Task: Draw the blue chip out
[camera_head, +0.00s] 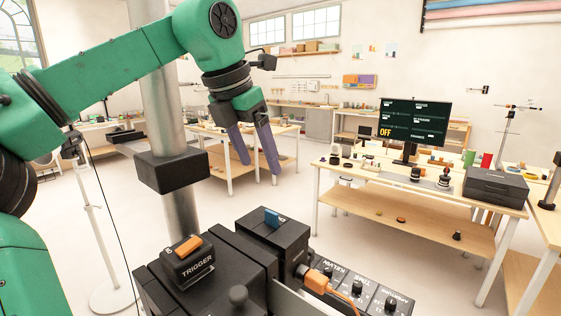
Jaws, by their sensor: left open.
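The blue chip (272,217) stands upright in the top of a black block (268,236) at the lower middle of the view. Its upper part shows above the block and its lower part is hidden inside. My left gripper (256,164) hangs from the green arm, above and a little left of the chip in the picture. Its two long fingers are apart and empty, pointing down. It does not touch the chip. My right gripper is not in view.
A black box marked TRIGGER with an orange piece (187,246) stands left of the chip. An orange plug with a cable (317,280) and a panel of knobs (365,291) are to the right. Behind are tables with a monitor (413,124) and a dark case (495,187).

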